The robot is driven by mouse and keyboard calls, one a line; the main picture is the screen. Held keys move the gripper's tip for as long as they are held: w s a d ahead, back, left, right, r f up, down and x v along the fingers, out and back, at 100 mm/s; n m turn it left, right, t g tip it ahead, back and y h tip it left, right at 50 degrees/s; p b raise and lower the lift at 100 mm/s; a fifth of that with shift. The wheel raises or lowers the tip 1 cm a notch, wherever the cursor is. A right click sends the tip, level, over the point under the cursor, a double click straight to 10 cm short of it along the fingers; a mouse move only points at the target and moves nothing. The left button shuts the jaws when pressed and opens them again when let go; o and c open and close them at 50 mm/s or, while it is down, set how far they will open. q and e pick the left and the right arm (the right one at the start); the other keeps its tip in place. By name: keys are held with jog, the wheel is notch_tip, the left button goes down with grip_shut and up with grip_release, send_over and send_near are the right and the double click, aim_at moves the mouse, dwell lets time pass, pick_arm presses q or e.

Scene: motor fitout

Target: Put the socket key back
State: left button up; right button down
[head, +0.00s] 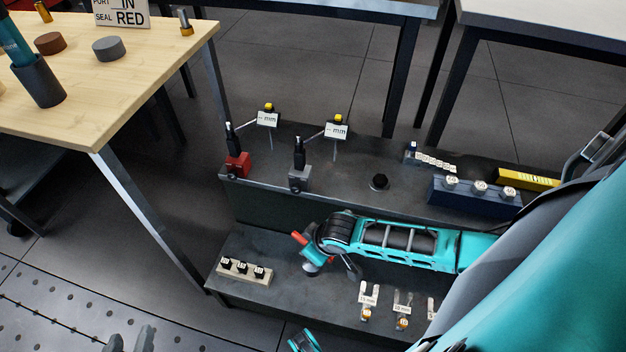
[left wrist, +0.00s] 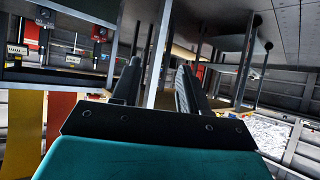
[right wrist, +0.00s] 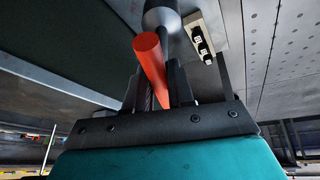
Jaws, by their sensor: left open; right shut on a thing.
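My right gripper (head: 318,250) is shut on the red handle (head: 300,238) of what looks like the socket key, above the lower dark shelf. In the right wrist view the red handle (right wrist: 150,60) stands between the fingers (right wrist: 160,85); a grey round part and a thin rod show beside it. A pale block (head: 245,271) with three black labelled pieces sits left of the gripper on the shelf; it also shows in the right wrist view (right wrist: 203,45). My left gripper (head: 130,340) is open and empty at the bottom left; its fingers show in the left wrist view (left wrist: 155,88).
Labelled pieces (head: 367,302) stand at the lower shelf's right. A wooden table (head: 130,80) is at left.

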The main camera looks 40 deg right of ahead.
notch_tip(320, 180, down, 10)
jog(key=b, duration=0.4)
jog(key=shift+w+f, duration=0.1)
jog(key=shift+f+b, duration=0.25)
jog(key=shift+b, duration=0.05)
notch_tip(320, 180, down, 4)
jog(key=shift+f+b, duration=0.15)
jog(key=shift+b, duration=1.05)
jog(key=shift+f, duration=0.1)
jog(key=c, duration=1)
grip_release()
